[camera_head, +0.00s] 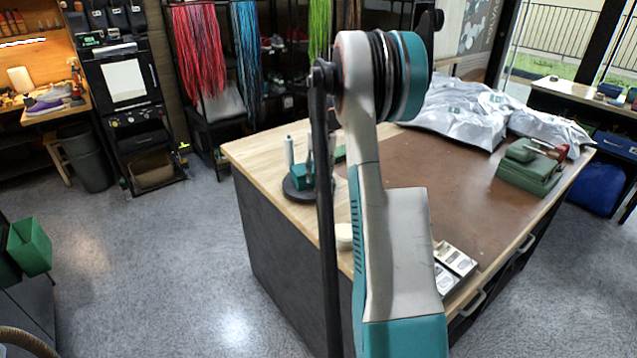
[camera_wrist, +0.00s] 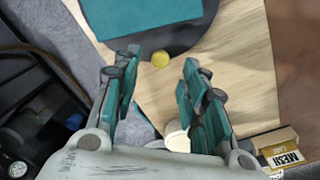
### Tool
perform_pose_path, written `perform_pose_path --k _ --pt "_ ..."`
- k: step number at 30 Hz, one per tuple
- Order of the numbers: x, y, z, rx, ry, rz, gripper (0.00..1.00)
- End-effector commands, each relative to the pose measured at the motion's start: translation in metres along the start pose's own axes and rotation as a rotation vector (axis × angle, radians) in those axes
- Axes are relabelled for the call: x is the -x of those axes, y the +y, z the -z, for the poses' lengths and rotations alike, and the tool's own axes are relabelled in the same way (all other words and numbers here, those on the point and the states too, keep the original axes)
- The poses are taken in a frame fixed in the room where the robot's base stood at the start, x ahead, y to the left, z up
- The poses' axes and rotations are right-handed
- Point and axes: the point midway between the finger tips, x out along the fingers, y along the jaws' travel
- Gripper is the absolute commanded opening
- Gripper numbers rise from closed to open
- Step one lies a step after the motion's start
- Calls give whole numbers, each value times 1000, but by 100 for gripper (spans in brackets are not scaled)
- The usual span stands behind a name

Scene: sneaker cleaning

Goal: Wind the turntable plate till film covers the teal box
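The dark round turntable plate (camera_head: 297,192) sits on the wooden left end of the workbench in the head view. The teal box (camera_head: 304,175) stands on it, partly hidden behind my arm. A white upright roll (camera_head: 289,151) stands beside the box; I cannot make out any film on the box. In the wrist view the teal box (camera_wrist: 150,14) is at the top, on the dark plate (camera_wrist: 190,42), with a yellow knob (camera_wrist: 160,59) near the plate's rim. My gripper (camera_wrist: 158,82) is open and empty, its fingers pointing towards the knob, which shows between and beyond the fingertips.
A white round container (camera_head: 344,236) stands on the bench near the plate; it also shows between the fingers in the wrist view (camera_wrist: 177,137). A small box marked MESH (camera_wrist: 284,155) is at lower right. A green case (camera_head: 530,170) and grey wrapping (camera_head: 460,110) lie farther along the bench.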

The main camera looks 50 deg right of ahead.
Motion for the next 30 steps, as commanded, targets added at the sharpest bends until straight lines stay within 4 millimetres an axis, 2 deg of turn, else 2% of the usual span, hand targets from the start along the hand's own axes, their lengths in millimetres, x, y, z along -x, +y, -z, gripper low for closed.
perform_pose_path --k 3,10,15,23,24,29,30 --pt "27 0 0 0 0 0 40" --pt "63 0 0 0 0 0 40" --pt "75 0 0 0 0 0 40" --pt "77 0 0 -1 0 0 40" --pt "77 0 0 -1 0 0 37" --pt "75 9 7 -37 -1 17 1" --pt "74 16 13 -65 -3 29 0"
